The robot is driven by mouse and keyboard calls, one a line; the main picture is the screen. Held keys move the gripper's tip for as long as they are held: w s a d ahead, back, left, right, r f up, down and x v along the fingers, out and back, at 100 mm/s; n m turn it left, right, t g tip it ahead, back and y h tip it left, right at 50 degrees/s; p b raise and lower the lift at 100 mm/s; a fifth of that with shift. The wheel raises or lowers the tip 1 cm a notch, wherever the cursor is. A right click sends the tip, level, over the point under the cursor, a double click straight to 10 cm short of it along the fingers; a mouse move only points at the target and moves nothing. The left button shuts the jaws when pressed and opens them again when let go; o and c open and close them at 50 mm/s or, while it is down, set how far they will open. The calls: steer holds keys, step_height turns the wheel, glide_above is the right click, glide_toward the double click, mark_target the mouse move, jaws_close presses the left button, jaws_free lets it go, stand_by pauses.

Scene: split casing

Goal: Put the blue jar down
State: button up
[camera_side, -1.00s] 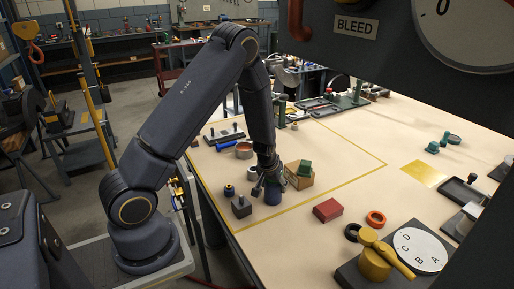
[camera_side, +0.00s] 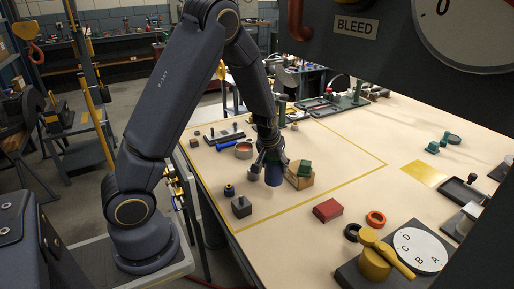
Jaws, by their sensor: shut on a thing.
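The blue jar (camera_side: 274,175) is in the side view, near the middle of the yellow-outlined area on the table. My gripper (camera_side: 268,162) is shut on the jar from above and from its left side. The jar stands upright, and its upper part is partly hidden by my fingers. I cannot tell from this view whether its base touches the table or is slightly above it.
A cardboard box (camera_side: 300,180) with a green block (camera_side: 305,168) stands close on the jar's right. A dark grey block (camera_side: 241,207), a small dark-blue part (camera_side: 229,190), a copper-coloured bowl (camera_side: 243,151) and a red box (camera_side: 327,210) stand around it. Table room in front is clear.

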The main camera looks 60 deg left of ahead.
steer(key=s+a+r+n+g+y, duration=0.1)
steer(key=s+a+r+n, duration=0.15)
steer(key=s+a, duration=0.65)
steer(key=s+a+r+n+g+y, duration=0.15)
steer(key=s+a+n, duration=0.3)
steer(key=s, duration=0.75)
steer(key=shift+m+t+h, duration=0.3)
steer(key=shift+t+h, duration=0.05)
steer(key=shift+h, duration=0.1)
steer(key=shift+w+a+f, duration=1.5)
steer(key=shift+a+f, duration=0.25)
steer(key=shift+f, duration=0.25)
steer(key=shift+w+a+f, duration=1.55)
steer(key=shift+a+f, duration=0.25)
steer(key=shift+f, duration=0.25)
steer(key=shift+w+a+f, duration=1.5)
steer(key=shift+a+f, duration=0.25)
steer(key=shift+f, duration=0.25)
steer(key=shift+f, duration=0.15)
steer(key=o, duration=1.6)
